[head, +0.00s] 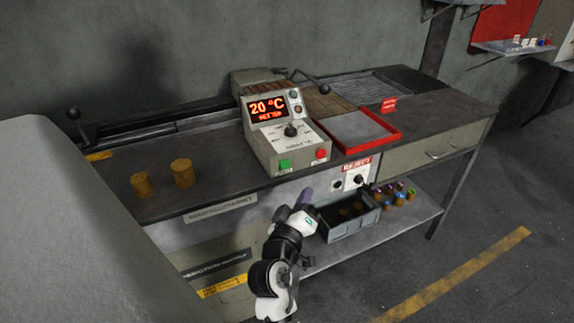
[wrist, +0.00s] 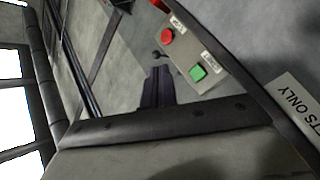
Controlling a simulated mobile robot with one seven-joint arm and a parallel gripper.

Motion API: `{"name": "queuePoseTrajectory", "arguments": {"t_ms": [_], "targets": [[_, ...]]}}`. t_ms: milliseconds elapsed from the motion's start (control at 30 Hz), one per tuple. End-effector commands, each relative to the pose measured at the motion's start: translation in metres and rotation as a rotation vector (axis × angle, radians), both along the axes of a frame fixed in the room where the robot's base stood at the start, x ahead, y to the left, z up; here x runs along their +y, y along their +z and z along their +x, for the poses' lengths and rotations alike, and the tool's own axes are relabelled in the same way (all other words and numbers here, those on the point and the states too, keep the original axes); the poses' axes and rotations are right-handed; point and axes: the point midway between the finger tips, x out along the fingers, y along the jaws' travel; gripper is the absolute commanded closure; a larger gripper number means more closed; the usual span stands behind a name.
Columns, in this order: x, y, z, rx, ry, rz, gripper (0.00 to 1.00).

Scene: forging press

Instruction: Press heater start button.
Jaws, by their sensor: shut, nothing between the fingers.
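The heater control box (head: 282,135) stands on the workbench with a lit red display reading 20 °C. A green button (head: 285,164) is at the lower left of its front face and a red button (head: 321,154) at the lower right. In the wrist view the green button (wrist: 198,72) and the red button (wrist: 167,36) lie beyond the fingers. My gripper (head: 305,196) is shut and empty, in front of the bench edge below the box. In the wrist view its dark fingertips (wrist: 158,80) are apart from both buttons. The small button labels are too blurred to read surely.
Two brown cylinders (head: 163,179) stand on the bench at left. A red-rimmed tray (head: 394,136) lies right of the box. A grey bin (head: 348,230) and several colour-topped cylinders sit on the lower shelf. A large grey body (head: 75,230) fills the left foreground.

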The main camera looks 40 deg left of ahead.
Motion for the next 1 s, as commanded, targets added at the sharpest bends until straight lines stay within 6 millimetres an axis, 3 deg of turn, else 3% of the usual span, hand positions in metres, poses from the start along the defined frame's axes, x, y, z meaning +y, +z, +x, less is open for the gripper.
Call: {"name": "queuePoseTrajectory", "arguments": {"t_ms": [167, 700, 1000], "targets": [[0.010, 0.000, 0.004, 0.000, 0.001, 0.001, 1.00], [0.073, -0.001, 0.030, -0.001, 0.000, 0.002, 1.00], [0.081, 0.000, 0.034, 0.000, 0.001, 0.001, 1.00]]}}
